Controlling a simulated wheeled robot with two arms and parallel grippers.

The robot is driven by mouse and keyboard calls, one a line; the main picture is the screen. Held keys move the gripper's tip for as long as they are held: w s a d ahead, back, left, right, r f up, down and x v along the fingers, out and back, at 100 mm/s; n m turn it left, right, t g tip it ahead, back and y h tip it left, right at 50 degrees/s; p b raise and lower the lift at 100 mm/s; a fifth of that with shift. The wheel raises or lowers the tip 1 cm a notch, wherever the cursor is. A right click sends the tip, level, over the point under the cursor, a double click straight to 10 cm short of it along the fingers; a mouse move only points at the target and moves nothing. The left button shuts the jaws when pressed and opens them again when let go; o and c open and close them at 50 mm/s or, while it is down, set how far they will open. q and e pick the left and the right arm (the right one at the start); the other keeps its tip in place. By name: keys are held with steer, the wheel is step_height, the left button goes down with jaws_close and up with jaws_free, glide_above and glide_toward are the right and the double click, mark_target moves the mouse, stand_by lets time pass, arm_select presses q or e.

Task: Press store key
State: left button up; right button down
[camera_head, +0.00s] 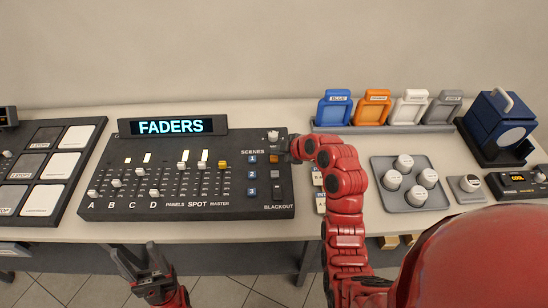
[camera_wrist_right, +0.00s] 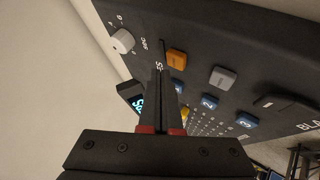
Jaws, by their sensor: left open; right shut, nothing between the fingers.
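The dark fader console (camera_head: 120,209) stands on the table with a lit FADERS display (camera_head: 170,126). At its right end, under SCENES, are blue keys 1 to 3 (camera_head: 252,174), a grey key (camera_head: 275,174) and an orange key (camera_wrist_right: 177,57). I cannot read which key is marked store. My right gripper (camera_head: 292,150) is shut and empty at the console's upper right edge; it also shows in the right wrist view (camera_wrist_right: 160,72), its tips beside the orange key. Contact cannot be told. The gripper partly hides blue key 1. My left gripper (camera_head: 138,258) is open and empty before the table.
A white knob (camera_wrist_right: 122,41) sits close to the right fingertips. A black rocker (camera_wrist_right: 284,103) is by BLACKOUT. Right of my right arm are a grey tray (camera_head: 411,205) with white knobbed pieces and a rack of coloured holders (camera_head: 375,108). A panel with pads (camera_head: 68,165) stands left.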

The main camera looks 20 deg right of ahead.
mark_target(277, 159)
stand_by(0.4)
steer(key=shift+f+b, duration=0.45)
steer(key=shift+b, duration=0.45)
steer(key=shift+f+b, duration=0.35)
steer(key=shift+b, duration=0.2)
stand_by(0.4)
stand_by(0.3)
steer(key=shift+r, duration=0.75)
steer(key=shift+r, duration=0.1)
steer(key=shift+r, duration=2.45)
